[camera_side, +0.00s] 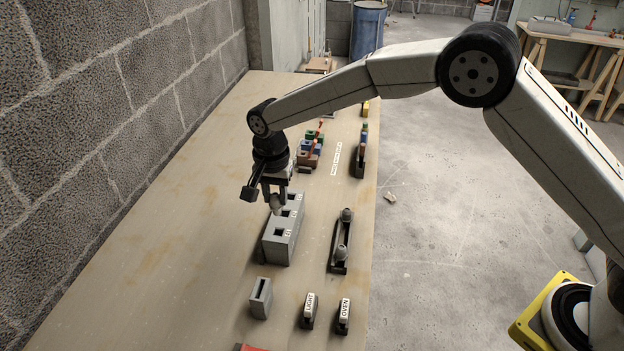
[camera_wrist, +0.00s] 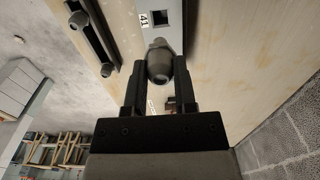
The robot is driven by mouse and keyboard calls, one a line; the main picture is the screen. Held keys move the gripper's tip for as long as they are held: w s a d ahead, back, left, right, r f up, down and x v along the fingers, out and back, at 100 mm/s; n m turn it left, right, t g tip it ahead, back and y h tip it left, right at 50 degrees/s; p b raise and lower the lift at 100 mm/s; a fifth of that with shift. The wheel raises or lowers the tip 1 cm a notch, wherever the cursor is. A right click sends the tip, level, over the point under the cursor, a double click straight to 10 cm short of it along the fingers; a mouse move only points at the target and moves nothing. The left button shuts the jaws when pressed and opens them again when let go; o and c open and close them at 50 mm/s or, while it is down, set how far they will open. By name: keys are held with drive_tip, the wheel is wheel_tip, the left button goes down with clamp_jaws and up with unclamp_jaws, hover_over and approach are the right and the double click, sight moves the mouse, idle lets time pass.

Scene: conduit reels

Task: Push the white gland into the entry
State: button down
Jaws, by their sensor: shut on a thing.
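The grey box (camera_side: 277,253) is a long block on the bench with several dark square entries and small number labels on top. The gland is at the far part of the box, close to its upper left edge. One square entry (camera_wrist: 162,18) shows clear of the gland in the wrist view. Whether the gland touches the box I cannot tell.
A dark rack (camera_side: 340,257) with two grey glands stands right of the box. A small grey slotted block (camera_side: 261,298) and blocks labelled LIGHT (camera_side: 309,308) and OVEN (camera_side: 344,315) are nearer. Coloured parts (camera_side: 309,152) lie behind. A block wall runs along the left.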

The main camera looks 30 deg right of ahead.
sight(276, 214)
drive_tip(key=shift+f, duration=0.2)
drive_tip(key=shift+f, duration=1.7)
drive_tip(key=shift+f, duration=2.2)
idle(2.3)
drive_tip(key=shift+c, duration=0.5)
unclamp_jaws()
drive_tip(key=shift+r, duration=0.1)
drive_tip(key=shift+r, duration=0.2)
